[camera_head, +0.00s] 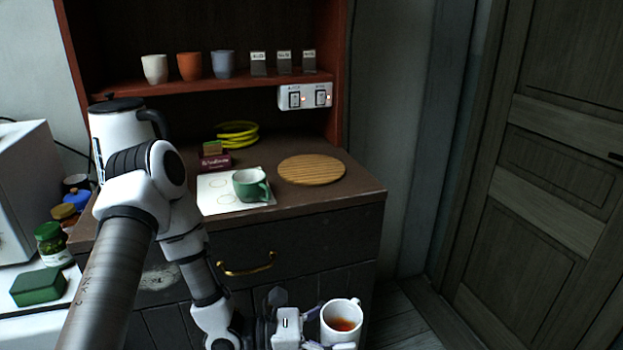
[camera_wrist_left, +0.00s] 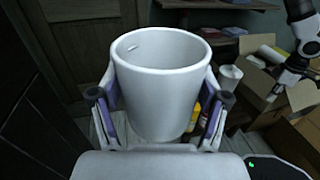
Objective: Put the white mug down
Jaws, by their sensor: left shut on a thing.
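The white mug (camera_head: 338,312) is at the bottom of the head view, upright, with a reddish-brown patch inside. My left gripper (camera_head: 312,341) is shut on it, low in front of the dark cabinet. In the left wrist view the white mug (camera_wrist_left: 162,85) stands between the two fingers of my left gripper (camera_wrist_left: 160,108), which touch its sides. A white arm with a dark end (camera_wrist_left: 290,75) shows at the upper right of that view, likely my right one; its jaws are too small to read.
On the brown counter (camera_head: 325,196) are a green mug (camera_head: 250,187) on a white sheet (camera_head: 213,200), a round wooden board (camera_head: 311,169), bare on top, and a white kettle (camera_head: 112,122). Three cups stand on the red shelf (camera_head: 200,84). Cardboard boxes (camera_wrist_left: 258,95) show in the left wrist view.

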